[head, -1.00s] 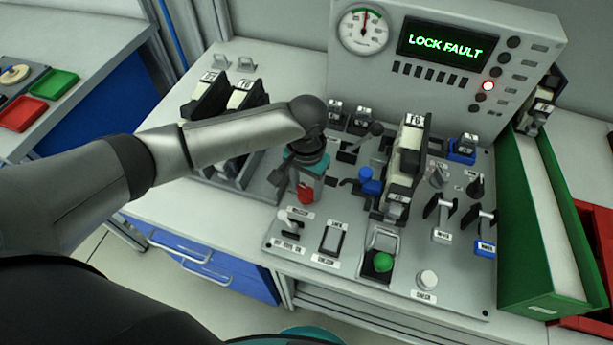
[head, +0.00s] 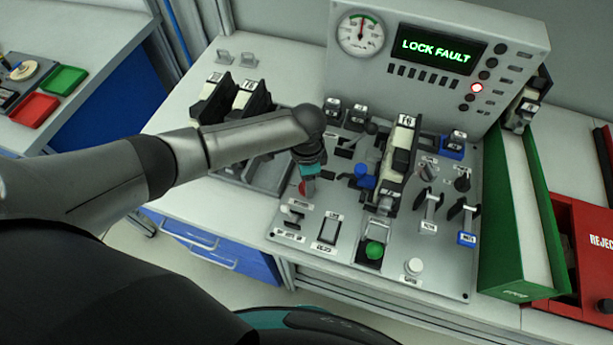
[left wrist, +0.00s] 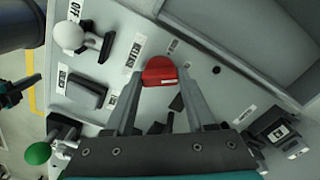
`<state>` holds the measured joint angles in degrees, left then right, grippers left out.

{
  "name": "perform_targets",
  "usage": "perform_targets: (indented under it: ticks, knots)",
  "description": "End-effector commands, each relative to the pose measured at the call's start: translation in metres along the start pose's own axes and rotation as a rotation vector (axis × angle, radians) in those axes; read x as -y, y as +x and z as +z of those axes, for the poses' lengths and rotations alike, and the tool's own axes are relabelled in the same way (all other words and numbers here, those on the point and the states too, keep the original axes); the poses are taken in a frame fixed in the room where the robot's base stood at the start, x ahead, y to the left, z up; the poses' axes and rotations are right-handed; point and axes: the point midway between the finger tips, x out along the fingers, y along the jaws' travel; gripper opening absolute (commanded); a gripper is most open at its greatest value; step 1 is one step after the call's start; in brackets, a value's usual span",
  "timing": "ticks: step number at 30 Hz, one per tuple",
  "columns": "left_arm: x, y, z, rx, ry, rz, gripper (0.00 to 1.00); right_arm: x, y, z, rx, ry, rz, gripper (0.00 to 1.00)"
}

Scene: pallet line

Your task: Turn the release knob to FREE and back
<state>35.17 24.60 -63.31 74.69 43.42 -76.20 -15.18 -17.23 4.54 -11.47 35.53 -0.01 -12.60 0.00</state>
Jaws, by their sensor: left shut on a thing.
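The red release knob (left wrist: 160,72) sits between the two fingers of my left gripper (left wrist: 162,76) in the left wrist view. The gripper is shut on it. A white mark shows on the knob's near edge, and a label that seems to read RELEASE lies just left of it. In the head view, my left gripper (head: 308,183) points down at the panel's left side, and only a sliver of the red knob (head: 302,188) shows beside it. The FREE marking cannot be read. The display (head: 437,50) reads LOCK FAULT.
A blue-handled valve (head: 363,177) and a tall clamp (head: 400,160) stand to the right. A green bin (head: 532,215) borders the panel's right side.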

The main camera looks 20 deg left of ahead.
Motion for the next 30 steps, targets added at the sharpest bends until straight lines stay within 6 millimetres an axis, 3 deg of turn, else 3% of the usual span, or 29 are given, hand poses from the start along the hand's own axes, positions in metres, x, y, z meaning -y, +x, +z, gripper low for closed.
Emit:
perform_targets:
  ticks: [20, 21, 28, 30]
  knots:
    - [0.0007, -0.0009, -0.0012, -0.003, 0.068, -0.002, 0.00, -0.0005, -0.0032, -0.0007, 0.000, 0.000, 0.001, 0.00]
    - [0.0006, -0.0009, -0.0012, -0.003, 0.068, -0.002, 0.57, -0.0006, -0.0032, -0.0007, 0.000, 0.000, 0.001, 0.00]
    - [0.0003, -0.0005, -0.0009, -0.003, 0.066, -0.001, 0.83, -0.0006, -0.0031, -0.0007, -0.001, 0.000, 0.001, 0.00]
    - [0.0002, -0.0004, -0.0007, -0.002, 0.066, -0.001, 0.85, -0.0007, -0.0031, -0.0008, -0.001, 0.000, 0.001, 0.00]
